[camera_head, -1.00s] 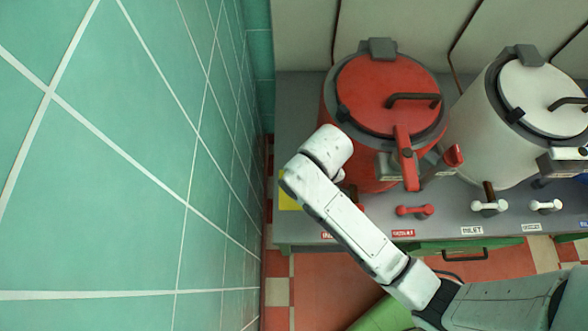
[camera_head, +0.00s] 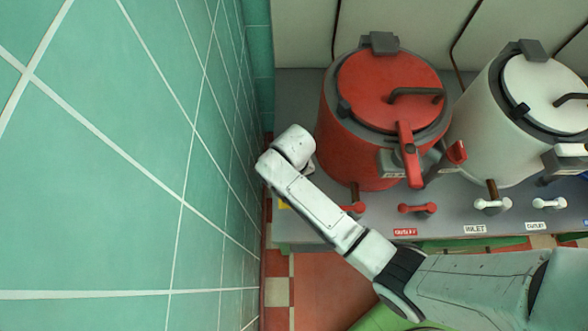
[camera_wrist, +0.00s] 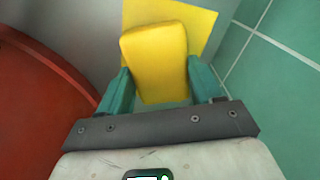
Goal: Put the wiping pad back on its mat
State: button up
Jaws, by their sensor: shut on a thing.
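In the wrist view my gripper (camera_wrist: 160,78) has its two teal fingers shut on the yellow wiping pad (camera_wrist: 154,48), one on each side. The yellow mat (camera_wrist: 203,22) lies flat beyond the pad on the grey surface, and the pad covers much of it from this angle. The gap between pad and mat cannot be judged. In the head view only a sliver of yellow (camera_head: 284,206) shows beside my wrist at the counter's left end. My fingers and the pad are hidden under the arm there.
A red kettle (camera_head: 392,92) stands close to the right of my wrist, with red taps in front. A white kettle (camera_head: 545,95) stands farther right. The teal tiled wall (camera_head: 110,180) is close on the left. The grey counter (camera_head: 297,100) is bare behind my wrist.

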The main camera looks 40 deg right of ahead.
jog(key=shift+f, duration=0.1)
jog(key=o, duration=1)
notch_tip(320, 180, up, 12)
jog(key=shift+r+p, duration=0.15)
jog(key=shift+p, duration=0.6)
jog(key=shift+s, duration=0.1)
